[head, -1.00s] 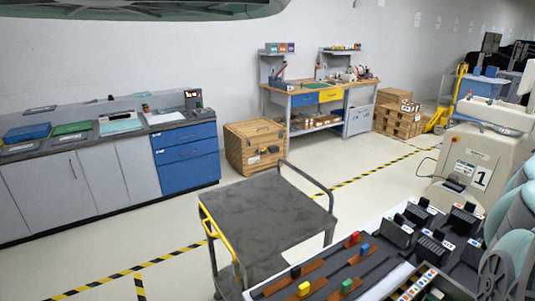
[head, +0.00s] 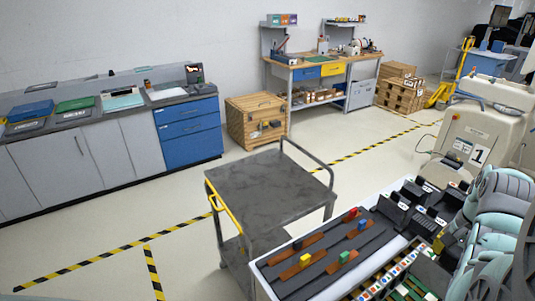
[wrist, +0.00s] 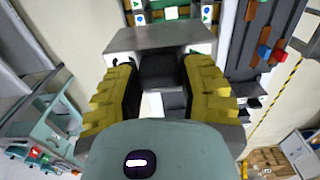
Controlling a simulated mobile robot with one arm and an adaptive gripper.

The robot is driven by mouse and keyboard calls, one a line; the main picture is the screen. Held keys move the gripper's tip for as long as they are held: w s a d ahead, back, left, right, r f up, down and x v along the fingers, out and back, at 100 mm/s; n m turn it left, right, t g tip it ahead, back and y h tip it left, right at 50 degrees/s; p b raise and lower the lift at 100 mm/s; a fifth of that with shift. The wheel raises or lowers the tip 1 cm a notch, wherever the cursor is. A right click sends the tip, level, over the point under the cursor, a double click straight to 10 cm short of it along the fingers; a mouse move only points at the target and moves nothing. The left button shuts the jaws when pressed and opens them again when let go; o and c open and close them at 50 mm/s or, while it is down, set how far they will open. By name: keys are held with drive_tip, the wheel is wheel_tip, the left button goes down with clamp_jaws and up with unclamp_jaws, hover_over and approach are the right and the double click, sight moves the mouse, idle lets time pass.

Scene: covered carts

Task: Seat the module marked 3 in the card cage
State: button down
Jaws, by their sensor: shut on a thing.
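In the wrist view my gripper (wrist: 161,76), with ribbed yellow fingers, is shut on a module with a dark grip block (wrist: 160,66) and a grey body (wrist: 158,38). No number on it can be read. Beyond it, at the top of the wrist view, is part of the card cage with white labels (wrist: 170,13) bearing coloured marks. In the head view the card cage (head: 388,281) is a row of coloured labels and green boards at the bottom right. My gripper is not clear there; my arm covers the right edge.
Several black modules (head: 408,205) stand on the white-rimmed cart (head: 262,284), beside a dark panel (head: 325,270) with coloured blocks. An empty grey cart (head: 265,185) stands to the left. Open floor lies around it, marked with striped tape (head: 75,268).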

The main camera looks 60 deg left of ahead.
drive_tip(key=s+a+f+p, duration=0.1)
drive_tip(key=s+a, duration=0.1)
drive_tip(key=s, duration=0.5)
drive_tip(key=s+a+f+p, duration=0.1)
drive_tip(key=s+f, duration=0.1)
drive_tip(key=s, duration=0.5)
drive_tip(key=shift+a+f+p, duration=0.15)
drive_tip(key=shift+a+p, duration=0.2)
drive_tip(key=shift+f+b, duration=0.2)
drive_tip(key=shift+b, duration=0.25)
wheel_tip(320, 180, down, 14)
drive_tip(key=b, duration=1)
drive_tip(key=shift+f, duration=0.35)
drive_tip(key=shift+c, duration=2.4)
unclamp_jaws()
